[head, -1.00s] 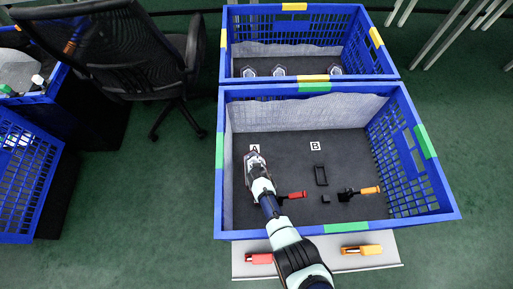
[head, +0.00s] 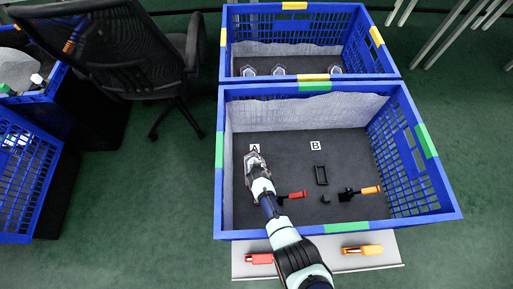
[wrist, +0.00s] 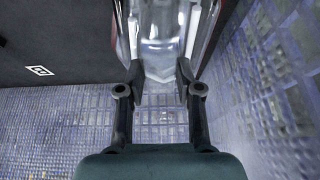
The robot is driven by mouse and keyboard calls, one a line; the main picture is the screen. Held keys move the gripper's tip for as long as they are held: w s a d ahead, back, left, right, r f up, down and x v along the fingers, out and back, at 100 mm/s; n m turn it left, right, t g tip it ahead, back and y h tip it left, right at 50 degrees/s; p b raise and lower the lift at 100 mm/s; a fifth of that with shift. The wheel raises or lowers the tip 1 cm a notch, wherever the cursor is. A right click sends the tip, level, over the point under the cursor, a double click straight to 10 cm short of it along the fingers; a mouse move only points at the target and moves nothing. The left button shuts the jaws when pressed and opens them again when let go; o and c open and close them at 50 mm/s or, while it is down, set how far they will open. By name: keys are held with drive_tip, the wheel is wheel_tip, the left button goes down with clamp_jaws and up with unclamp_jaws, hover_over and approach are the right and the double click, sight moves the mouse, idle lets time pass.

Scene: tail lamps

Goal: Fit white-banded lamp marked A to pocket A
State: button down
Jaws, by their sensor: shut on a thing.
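My gripper (wrist: 158,85) is shut on a clear lamp (wrist: 158,35), which fills the top middle of the wrist view. The lamp has a pale strip along its right side and dark reddish edges. I cannot read any letter on it. In the head view my gripper (head: 254,169) and the lamp (head: 251,157) are at the left of the front blue crate (head: 219,185). They are just below the white label A (head: 255,148). No pocket can be made out beside the label; the lamp and arm cover that spot. Label B (head: 316,146) is to the right.
A black rectangular frame (head: 320,175), a small black piece (head: 325,199), a red-handled tool (head: 293,195) and a yellow-handled tool (head: 362,191) lie on the crate floor. The rear crate (head: 224,50) holds several clear lamps. The crate's left wall is close to my gripper.

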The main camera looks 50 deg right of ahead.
drive_tip(key=shift+f+b, duration=0.4)
drive_tip(key=shift+f, duration=0.15)
drive_tip(key=shift+f, duration=0.2)
drive_tip(key=shift+r, duration=0.4)
drive_tip(key=shift+r+p, duration=0.1)
drive_tip(key=shift+p, duration=0.3)
drive_tip(key=shift+w+r, duration=0.1)
drive_tip(key=shift+f+b, duration=0.4)
idle(0.9)
